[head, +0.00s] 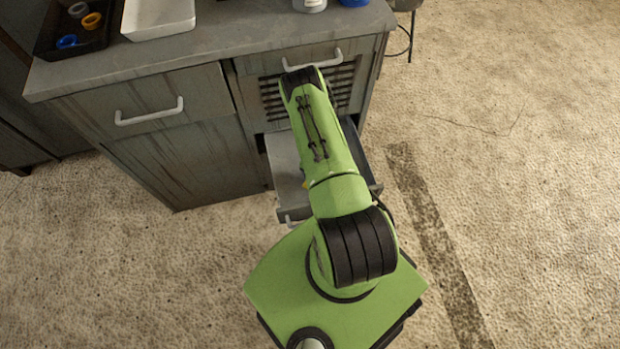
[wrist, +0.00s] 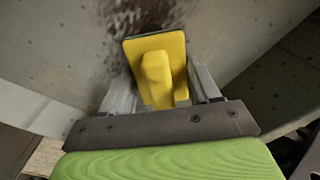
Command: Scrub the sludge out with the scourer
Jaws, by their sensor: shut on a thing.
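My gripper (wrist: 160,88) is shut on a yellow scourer (wrist: 156,72), held by the raised grip on its back between the two metal fingers. Dark brown sludge (wrist: 138,22) is smeared on the pale grey surface just beyond the scourer. The scourer's far edge lies at or over the sludge; I cannot tell whether it touches. In the head view, my green arm reaches over a pulled-out drawer (head: 286,165) of the cabinet and hides my gripper and most of the drawer's inside.
The grey cabinet (head: 180,140) has a white handle (head: 150,112) on its left drawer. On its top are a white tray (head: 158,18) and a black tray (head: 64,40) with coloured rings. Drawer walls rise close beside my gripper. The floor to the right is open.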

